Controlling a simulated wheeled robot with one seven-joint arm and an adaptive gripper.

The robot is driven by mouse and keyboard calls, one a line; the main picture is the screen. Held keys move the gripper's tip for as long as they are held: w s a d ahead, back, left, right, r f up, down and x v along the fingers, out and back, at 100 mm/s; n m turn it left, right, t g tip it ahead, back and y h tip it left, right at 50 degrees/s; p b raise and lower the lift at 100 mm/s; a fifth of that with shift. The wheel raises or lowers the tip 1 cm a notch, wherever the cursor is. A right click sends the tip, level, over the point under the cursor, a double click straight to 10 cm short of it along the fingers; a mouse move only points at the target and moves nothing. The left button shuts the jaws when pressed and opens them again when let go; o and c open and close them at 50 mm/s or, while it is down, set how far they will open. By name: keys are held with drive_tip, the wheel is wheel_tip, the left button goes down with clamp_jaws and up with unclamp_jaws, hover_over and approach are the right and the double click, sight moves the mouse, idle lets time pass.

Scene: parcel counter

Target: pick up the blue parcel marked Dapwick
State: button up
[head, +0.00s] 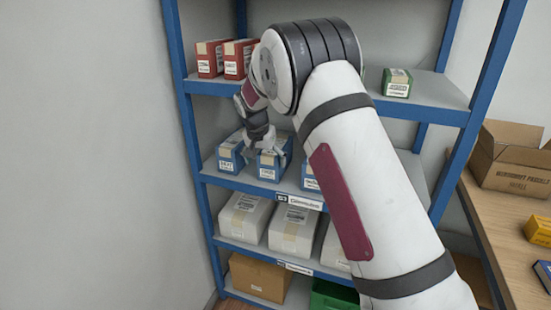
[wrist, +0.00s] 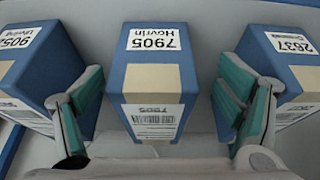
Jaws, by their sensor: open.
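Three blue parcels show in the wrist view. The middle parcel (wrist: 152,62) has a label reading 7905 Hovrin, a tan tape strip and a barcode label. The left parcel (wrist: 38,58) is marked 9052, with a name I cannot read surely. The right parcel (wrist: 285,62) is marked 2637, its name too small to read. I can read Dapwick on none of them. My gripper (wrist: 160,100) is open, its green-padded fingers on either side of the middle parcel; contact cannot be told. In the head view my gripper (head: 263,150) is at the blue parcels (head: 269,172) on the middle shelf.
The blue-framed shelf unit (head: 420,118) has red boxes (head: 210,60) and a green box (head: 397,83) above, white parcels (head: 292,230) and a brown box (head: 258,277) below. A counter (head: 500,235) with an open carton (head: 513,165) stands right. My arm hides much of the shelves.

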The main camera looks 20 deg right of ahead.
sight(269, 168)
drive_tip(key=x, duration=0.4)
drive_tip(key=shift+d+f, duration=0.3)
drive_tip(key=shift+f, duration=0.05)
drive_tip(key=c, duration=1.5)
